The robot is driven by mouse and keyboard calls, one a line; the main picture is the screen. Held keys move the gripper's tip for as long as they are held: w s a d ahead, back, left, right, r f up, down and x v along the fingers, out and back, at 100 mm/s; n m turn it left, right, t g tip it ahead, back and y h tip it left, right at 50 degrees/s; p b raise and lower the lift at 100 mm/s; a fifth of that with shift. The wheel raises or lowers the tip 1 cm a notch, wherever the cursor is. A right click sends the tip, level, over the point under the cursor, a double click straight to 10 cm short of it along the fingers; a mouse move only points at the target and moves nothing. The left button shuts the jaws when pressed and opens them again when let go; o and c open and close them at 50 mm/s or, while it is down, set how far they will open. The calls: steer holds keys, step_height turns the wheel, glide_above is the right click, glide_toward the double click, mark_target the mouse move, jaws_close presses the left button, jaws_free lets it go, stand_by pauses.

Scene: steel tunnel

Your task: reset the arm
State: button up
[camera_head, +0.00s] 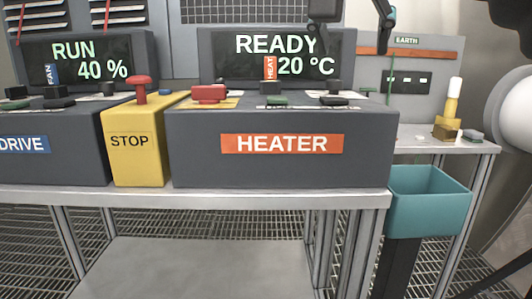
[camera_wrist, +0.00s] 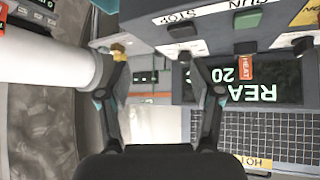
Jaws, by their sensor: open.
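My gripper (camera_head: 352,38) is at the top of the head view, in front of the upper right of the HEATER console (camera_head: 280,155). Its two dark fingers hang downward and are spread apart, with nothing between them. In the wrist view my gripper (camera_wrist: 158,60) also shows open and empty. The HEATER display (camera_head: 275,55) reads READY and 20 °C and lies behind the left finger. In the wrist view the display (camera_wrist: 245,82) appears upside down to the right of the fingers.
A yellow STOP box (camera_head: 137,155) with a red button stands beside the DRIVE console (camera_head: 50,150), whose display reads RUN 40 %. An EARTH panel (camera_head: 407,75) is at the right. A teal bin (camera_head: 428,210) stands below the bench's right end. A white cylinder (camera_wrist: 40,62) is left of the fingers.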

steer(key=s+d+f+n+y, duration=0.1)
steer(key=s+f, duration=0.2)
steer(key=f, duration=1.2)
steer(key=s+d+f+n+g+y, duration=0.1)
steer(key=s+d+f+n, duration=0.1)
steer(key=f, duration=1.2)
steer(key=s+d+f+n+g+y, duration=0.1)
steer(key=s+f, duration=0.3)
steer(key=f, duration=1.1)
steer(key=shift+d+f+n+y, duration=0.3)
steer(key=shift+d+y, duration=0.15)
steer(key=shift+y, duration=0.05)
